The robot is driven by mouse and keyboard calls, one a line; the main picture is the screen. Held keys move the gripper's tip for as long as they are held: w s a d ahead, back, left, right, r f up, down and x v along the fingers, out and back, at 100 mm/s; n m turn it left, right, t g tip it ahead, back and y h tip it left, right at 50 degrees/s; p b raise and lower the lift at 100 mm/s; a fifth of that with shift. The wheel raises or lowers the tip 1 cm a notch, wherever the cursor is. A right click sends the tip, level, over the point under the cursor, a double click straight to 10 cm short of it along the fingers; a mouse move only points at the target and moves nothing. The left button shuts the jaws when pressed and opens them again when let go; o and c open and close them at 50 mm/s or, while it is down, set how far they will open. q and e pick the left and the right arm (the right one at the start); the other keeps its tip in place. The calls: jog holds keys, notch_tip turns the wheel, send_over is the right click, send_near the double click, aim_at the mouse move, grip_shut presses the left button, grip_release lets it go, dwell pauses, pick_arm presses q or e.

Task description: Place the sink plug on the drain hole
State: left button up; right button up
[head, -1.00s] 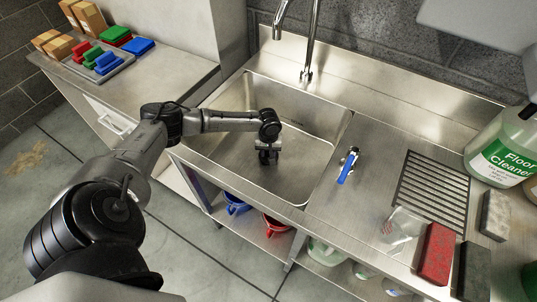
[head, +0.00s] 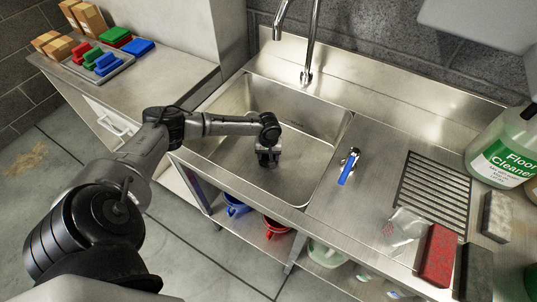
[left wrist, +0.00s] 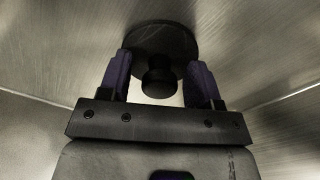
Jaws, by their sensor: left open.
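My left gripper (head: 268,162) points down into the metal sink basin (head: 222,125). In the left wrist view, the sink plug, a dark round disc (left wrist: 160,36) with a knob on top (left wrist: 158,82), is at the fingers. The left gripper (left wrist: 160,72) is open, with its purple-padded fingers on either side of the knob. A gap shows between the knob and each finger. I cannot make out the plug in the head view, where the gripper covers that spot. The drain hole cannot be seen in either view. My right gripper is not in view.
A tall faucet (head: 310,50) rises behind the basin. A blue-handled tool (head: 348,168) lies on the counter right of it, before a drain grate (head: 432,185), a floor cleaner bottle (head: 500,150) and a red sponge (head: 438,253). The basin floor around the gripper looks clear.

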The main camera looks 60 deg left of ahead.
pick_arm(q)
jog(key=shift+r, duration=0.1)
notch_tip(320, 180, up, 12)
jog(key=p, duration=0.4)
dwell(0.5)
